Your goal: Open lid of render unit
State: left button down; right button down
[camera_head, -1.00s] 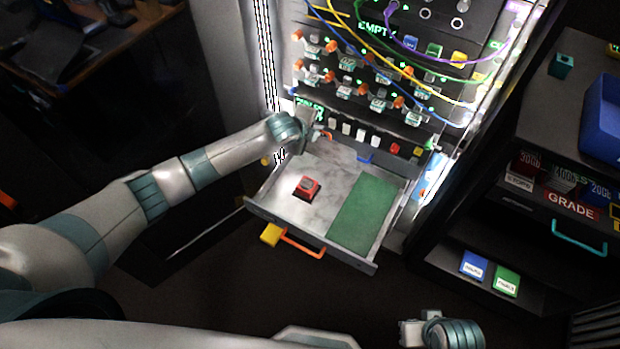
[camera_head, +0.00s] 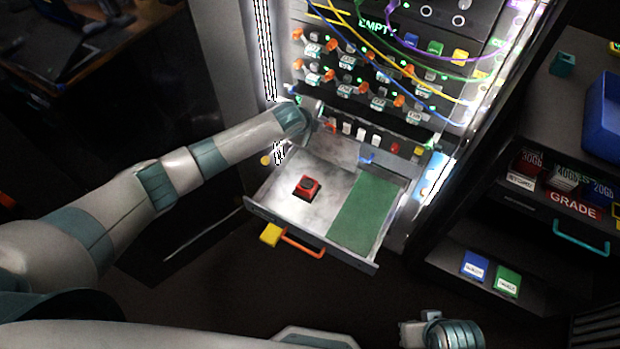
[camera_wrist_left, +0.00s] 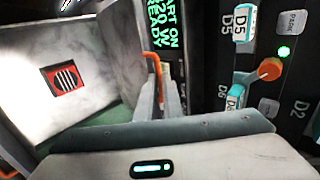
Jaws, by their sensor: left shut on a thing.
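The render unit is not clearly marked, and I cannot make out its lid's edges. A small orange handle (camera_wrist_left: 154,72) stands upright beside a green-lit text display (camera_wrist_left: 163,45) in the left wrist view. My left gripper (camera_wrist_left: 170,98) is shut on this orange handle, its fingers at the handle's lower part. In the head view my left gripper (camera_head: 326,130) is at the rack's left side, just above the open drawer's back, and the wrist partly hides the handle. My right gripper (camera_head: 412,332) is at the bottom edge, away from the rack; its jaws are unclear.
Switch rows (camera_head: 345,75) and hanging cables (camera_head: 440,62) are above. A dark shelf unit (camera_head: 530,215) with a blue bin (camera_head: 604,120) stands at right.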

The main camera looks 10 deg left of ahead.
pick_arm(q)
jog(key=shift+w+d, duration=0.25)
jog(key=shift+w, duration=0.45)
jog(key=shift+w+b, duration=0.1)
jog(key=shift+b, duration=0.2)
jog(key=w+b, duration=0.1)
jog(key=w+d+b, duration=0.1)
jog(key=shift+w, duration=0.4)
